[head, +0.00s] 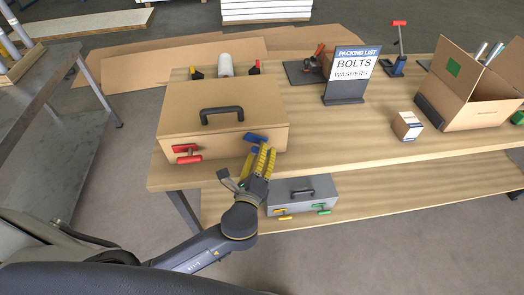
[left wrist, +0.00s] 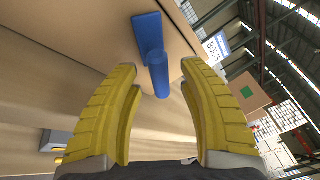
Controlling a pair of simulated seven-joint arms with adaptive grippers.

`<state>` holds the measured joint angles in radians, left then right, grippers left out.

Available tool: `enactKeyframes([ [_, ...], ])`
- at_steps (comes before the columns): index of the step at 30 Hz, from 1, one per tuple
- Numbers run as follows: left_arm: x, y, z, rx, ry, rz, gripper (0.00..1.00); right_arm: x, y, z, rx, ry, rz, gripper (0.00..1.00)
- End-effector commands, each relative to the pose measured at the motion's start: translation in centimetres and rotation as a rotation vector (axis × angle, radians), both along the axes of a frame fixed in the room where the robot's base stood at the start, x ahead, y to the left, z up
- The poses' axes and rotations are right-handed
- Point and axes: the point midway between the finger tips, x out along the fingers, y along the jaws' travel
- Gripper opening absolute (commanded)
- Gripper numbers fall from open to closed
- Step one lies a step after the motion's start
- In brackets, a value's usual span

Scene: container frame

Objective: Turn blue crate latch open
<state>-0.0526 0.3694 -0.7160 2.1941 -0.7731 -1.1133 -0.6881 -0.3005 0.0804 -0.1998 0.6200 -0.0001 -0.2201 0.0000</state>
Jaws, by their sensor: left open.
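The tan crate (head: 222,128) sits on the wooden table, lid down, with a black handle on top. On its front, a blue latch (head: 252,138) is at the right and a red latch (head: 187,158) at the left. My left gripper (head: 261,153) is open just in front of the blue latch. In the left wrist view, the blue latch (left wrist: 150,38) has a flat plate and a round bar. The bar's end lies between the two yellow fingers, with a visible gap on each side. My right gripper is in neither view.
A grey case (head: 290,190) with yellow and green latches is on the lower shelf, below my left gripper. A packing-list sign (head: 351,75), a small box (head: 407,126) and an open carton (head: 468,95) stand to the right. The table's front middle is clear.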

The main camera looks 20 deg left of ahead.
Motion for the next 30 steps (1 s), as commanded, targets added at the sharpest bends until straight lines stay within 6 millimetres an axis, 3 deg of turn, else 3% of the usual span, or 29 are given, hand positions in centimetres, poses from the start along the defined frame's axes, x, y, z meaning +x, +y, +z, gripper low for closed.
enactKeyframes([
  [6,1.3,0.1,0.0,0.001,0.0,0.001,0.41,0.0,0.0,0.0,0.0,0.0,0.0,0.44],
  [18,1.5,0.1,0.0,0.0,0.001,0.001,0.43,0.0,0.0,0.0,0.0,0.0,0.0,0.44],
  [30,1.5,0.1,0.0,0.0,0.001,0.001,0.0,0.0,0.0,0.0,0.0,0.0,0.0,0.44],
])
